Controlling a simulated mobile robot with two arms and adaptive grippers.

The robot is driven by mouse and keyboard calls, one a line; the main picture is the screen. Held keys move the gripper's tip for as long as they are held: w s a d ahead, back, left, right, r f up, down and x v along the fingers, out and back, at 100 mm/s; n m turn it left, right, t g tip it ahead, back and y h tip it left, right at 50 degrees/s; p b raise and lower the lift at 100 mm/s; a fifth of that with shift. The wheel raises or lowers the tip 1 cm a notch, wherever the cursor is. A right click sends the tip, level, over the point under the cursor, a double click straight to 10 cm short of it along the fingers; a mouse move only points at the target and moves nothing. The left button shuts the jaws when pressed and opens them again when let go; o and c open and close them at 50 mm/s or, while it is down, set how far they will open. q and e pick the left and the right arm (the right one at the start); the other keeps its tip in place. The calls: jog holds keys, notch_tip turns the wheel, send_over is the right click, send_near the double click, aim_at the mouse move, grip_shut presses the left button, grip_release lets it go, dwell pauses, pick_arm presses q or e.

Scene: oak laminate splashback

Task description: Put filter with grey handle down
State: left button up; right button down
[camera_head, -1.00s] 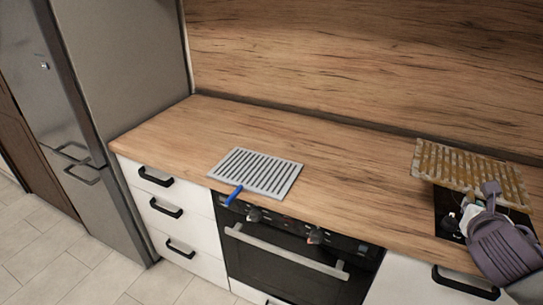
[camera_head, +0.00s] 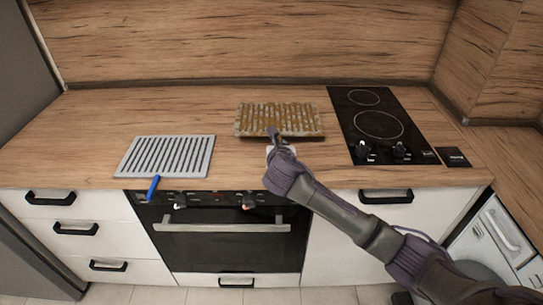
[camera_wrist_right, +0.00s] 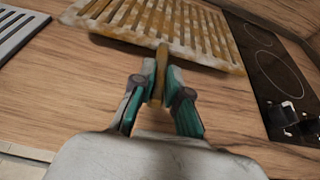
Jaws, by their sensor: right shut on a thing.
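The dirty, brown-stained slotted filter (camera_head: 280,118) lies level over the counter, between the hob and the other filter. Its short handle looks greyish in the head view and brownish in the right wrist view (camera_wrist_right: 161,58). My right gripper (camera_head: 274,146) is shut on this handle at the filter's front edge; the fingers (camera_wrist_right: 161,82) pinch it from both sides. I cannot tell whether the filter touches the worktop. My left gripper is not in view.
A clean grey filter (camera_head: 165,156) with a blue handle (camera_head: 153,188) lies on the worktop to the left, its handle over the front edge. The black hob (camera_head: 375,125) is to the right. Bare worktop (camera_head: 100,115) lies at the back left.

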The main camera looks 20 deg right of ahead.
jog(key=shift+w+a+f, duration=0.35)
jog(key=shift+a+f, duration=0.05)
jog(key=shift+a, duration=0.2)
jog(key=shift+f, duration=2.1)
jog(key=c, duration=1.2)
grip_release()
jog(key=v, duration=1.2)
